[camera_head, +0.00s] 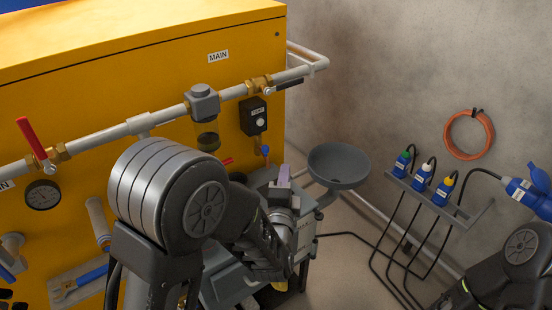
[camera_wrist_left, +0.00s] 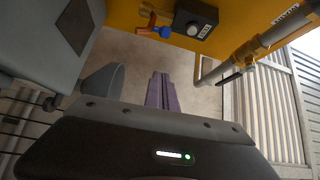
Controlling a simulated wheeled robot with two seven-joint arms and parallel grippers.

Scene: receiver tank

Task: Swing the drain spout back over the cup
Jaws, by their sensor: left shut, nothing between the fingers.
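A grey round bowl (camera_head: 338,163), which may be the cup, stands right of the yellow cabinet. A small brass fitting with a blue part (camera_head: 265,151) is low on the cabinet, above my left fingers. The left wrist view shows an orange-red piece (camera_wrist_left: 149,20) with a blue part (camera_wrist_left: 165,32); I cannot tell whether this is the drain spout. My left gripper (camera_head: 284,174) is shut and empty, left of the bowl and apart from it. My left arm hides much of the area below the sight glass.
The yellow cabinet (camera_head: 110,85) carries a grey pipe (camera_head: 105,136), a red-handled valve (camera_head: 32,138), a gauge (camera_head: 42,195) and a sight glass (camera_head: 206,134). My right arm is at lower right.

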